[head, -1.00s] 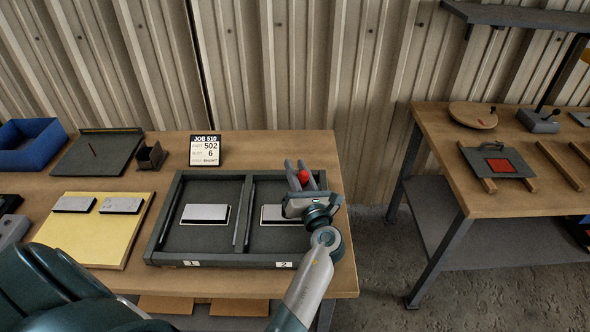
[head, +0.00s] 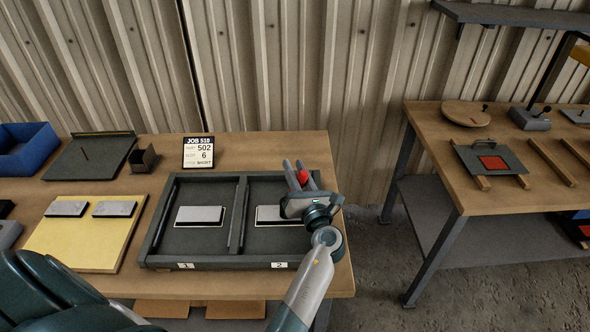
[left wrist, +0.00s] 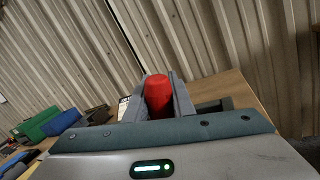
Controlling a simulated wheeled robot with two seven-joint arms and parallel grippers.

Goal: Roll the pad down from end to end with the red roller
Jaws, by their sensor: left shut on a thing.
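My left gripper (head: 302,175) is over the right compartment of the dark two-part tray (head: 210,262). It is shut on the red roller (head: 302,176), of which only a small red part shows between the fingers. In the left wrist view the roller (left wrist: 158,95) stands up as a red rounded piece between the two grey fingers. A grey pad (head: 268,214) with a pale border lies in compartment 2, its right part hidden by my gripper. Another grey pad (head: 200,215) lies in compartment 1. I cannot tell whether the roller touches a pad. My right gripper is not in view.
A job card (head: 198,152) and a small dark holder (head: 143,159) stand behind the tray. A yellow board (head: 85,240) with two grey pieces lies left, near a blue bin (head: 25,150). A second bench (head: 440,150) stands right, across a floor gap.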

